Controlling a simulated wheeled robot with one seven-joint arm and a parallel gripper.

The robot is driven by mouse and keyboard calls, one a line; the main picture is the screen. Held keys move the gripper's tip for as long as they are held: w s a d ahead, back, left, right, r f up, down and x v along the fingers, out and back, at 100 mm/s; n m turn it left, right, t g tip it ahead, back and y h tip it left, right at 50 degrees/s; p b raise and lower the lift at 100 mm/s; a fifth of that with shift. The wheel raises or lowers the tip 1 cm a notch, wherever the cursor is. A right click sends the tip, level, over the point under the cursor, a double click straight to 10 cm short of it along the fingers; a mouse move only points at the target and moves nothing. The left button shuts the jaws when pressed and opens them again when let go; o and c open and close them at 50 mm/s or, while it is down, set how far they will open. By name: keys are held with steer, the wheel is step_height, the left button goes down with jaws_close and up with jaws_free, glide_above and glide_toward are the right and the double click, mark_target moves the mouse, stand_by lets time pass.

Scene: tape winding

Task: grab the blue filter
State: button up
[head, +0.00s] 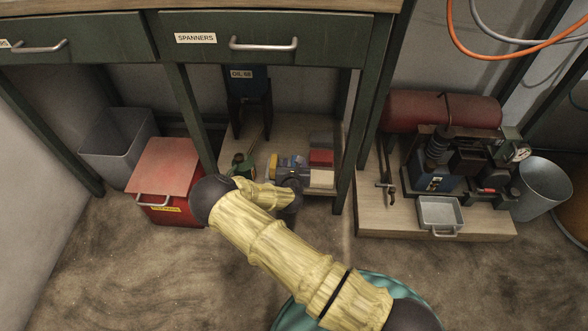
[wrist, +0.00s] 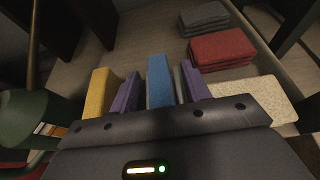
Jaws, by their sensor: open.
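The blue filter (wrist: 159,80) stands upright in the wrist view, as a narrow blue block in a row of coloured pieces. My gripper (wrist: 160,68) is open, with one purple finger on each side of the blue filter. I cannot tell whether either finger touches it. A yellow filter (wrist: 101,93) stands just left of the left finger. A grey piece shows partly behind the right finger. In the head view my gripper (head: 291,168) is low at the shelf under the bench, and I cannot make out the blue filter clearly there.
Red pads (wrist: 222,50) and grey pads (wrist: 204,18) lie stacked beyond the row; a pale speckled block (wrist: 252,97) is at right. A green can (wrist: 40,118) stands close at left. Bench legs (head: 187,115) flank the shelf, and a drawer front (head: 262,42) is above.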

jaws_close()
stand_by(0.3)
steer(key=shift+r, duration=0.1)
step_height(320, 180, up, 10)
steer(key=p, duration=0.5)
steer(key=shift+p, duration=0.4)
